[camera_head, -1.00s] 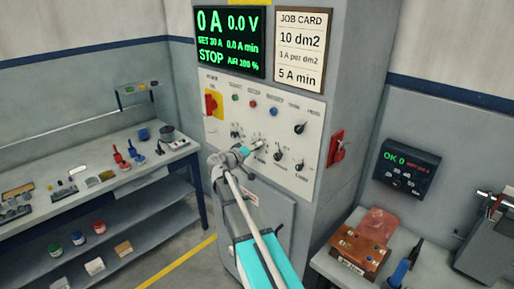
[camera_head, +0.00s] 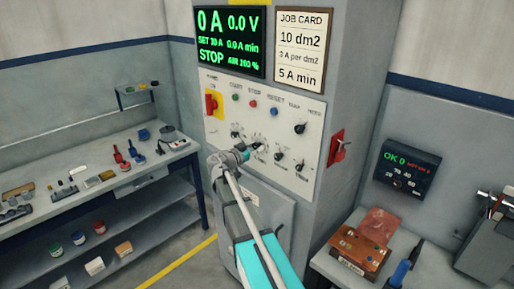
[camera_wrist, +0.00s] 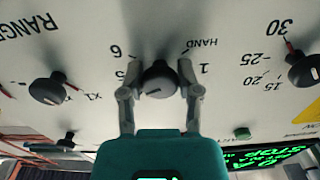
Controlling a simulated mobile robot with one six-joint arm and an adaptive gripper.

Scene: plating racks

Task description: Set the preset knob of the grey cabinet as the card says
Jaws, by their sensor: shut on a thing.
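The grey cabinet (camera_head: 345,60) stands in the middle of the head view with its pale control panel (camera_head: 225,140). My gripper (camera_wrist: 160,92) is shut on a dark round knob (camera_wrist: 158,78) on that panel. One finger is on each side. The dial around it reads HAND, 1, 5 and 6, inverted in the wrist view; other marks are hidden. A short pale line shows on the knob's lower left. In the head view my gripper (camera_head: 246,150) covers much of the knob. The job card (camera_head: 300,45) reads 10 dm2, apparently 3 A per dm2, and 5 A min.
The display (camera_head: 230,42) shows 0 A, 0.0 V and STOP. A RANGE knob (camera_wrist: 48,88) and a knob with numbers up to 30 (camera_wrist: 303,70) flank the held knob. A red side switch (camera_head: 336,148) projects right. Benches stand on both sides.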

